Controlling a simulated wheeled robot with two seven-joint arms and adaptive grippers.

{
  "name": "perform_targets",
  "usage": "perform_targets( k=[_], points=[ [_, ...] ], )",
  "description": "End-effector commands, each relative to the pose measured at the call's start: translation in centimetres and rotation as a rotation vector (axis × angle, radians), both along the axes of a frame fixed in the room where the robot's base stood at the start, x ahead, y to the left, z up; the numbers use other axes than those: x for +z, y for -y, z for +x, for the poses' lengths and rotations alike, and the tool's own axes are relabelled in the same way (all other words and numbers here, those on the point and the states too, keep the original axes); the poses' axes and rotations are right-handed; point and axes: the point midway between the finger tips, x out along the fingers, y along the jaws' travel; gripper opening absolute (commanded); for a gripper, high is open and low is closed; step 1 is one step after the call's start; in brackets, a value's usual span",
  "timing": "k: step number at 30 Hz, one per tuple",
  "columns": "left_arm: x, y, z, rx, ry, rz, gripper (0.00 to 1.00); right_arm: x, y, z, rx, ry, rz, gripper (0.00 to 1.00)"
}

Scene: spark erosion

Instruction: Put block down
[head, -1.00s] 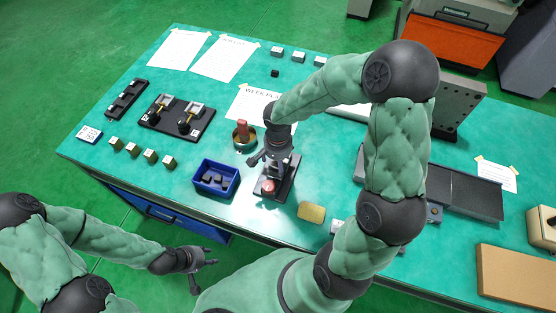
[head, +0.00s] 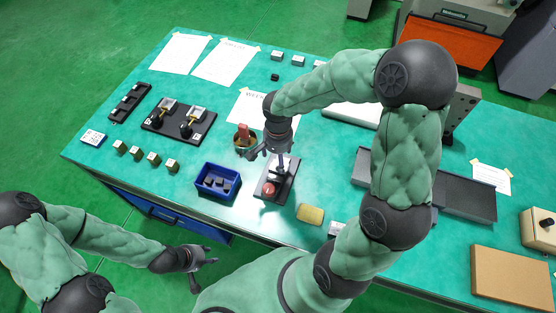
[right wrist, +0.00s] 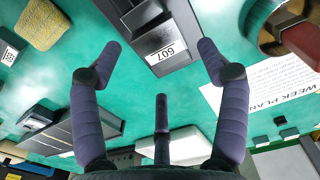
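A dark grey block with a white label reading 607 (right wrist: 168,50) shows between the spread fingers of my right gripper in the right wrist view. It appears to rest on a dark fixture plate (head: 284,188) with a red round knob (head: 269,188). In the head view my right gripper (head: 279,155) is just above the plate's far end and partly hides the block. The fingers of the right gripper (right wrist: 160,65) are open and appear clear of the block. My left gripper (head: 204,271) is open and empty, off the table's front edge.
A blue bin (head: 202,190) with dark pieces stands left of the plate. A brass-coloured cup (head: 238,148) holding a reddish piece is close to the right gripper. A yellow sponge-like pad (head: 310,214) lies right. Several small labelled cubes (head: 137,153) stand left.

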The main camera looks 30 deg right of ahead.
Motion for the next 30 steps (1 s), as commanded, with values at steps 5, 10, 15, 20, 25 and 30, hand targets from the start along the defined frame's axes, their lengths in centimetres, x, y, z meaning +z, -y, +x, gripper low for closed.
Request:
perform_targets(
  k=[5,10,15,20,25,30],
  points=[
    [1.2,0.0,0.0,0.000,0.000,0.000,0.40,4.0,0.0,0.1,0.000,0.006,0.000,0.75],
    [1.8,0.0,0.0,0.000,0.000,0.000,0.40,6.2,0.0,0.1,0.000,0.003,0.000,0.75],
    [1.9,0.0,0.0,0.000,0.000,0.000,0.40,7.1,0.0,0.0,0.000,0.001,0.000,0.75],
    [1.9,0.0,0.0,0.000,0.000,0.000,0.40,7.2,0.0,0.0,0.000,0.001,0.000,0.75],
    [1.9,0.0,0.0,0.000,0.000,0.000,0.40,7.2,0.0,0.0,0.000,0.001,0.000,0.75],
    [1.9,0.0,0.0,0.000,0.000,0.000,0.40,7.2,0.0,0.0,0.000,0.001,0.000,0.75]
  ],
)
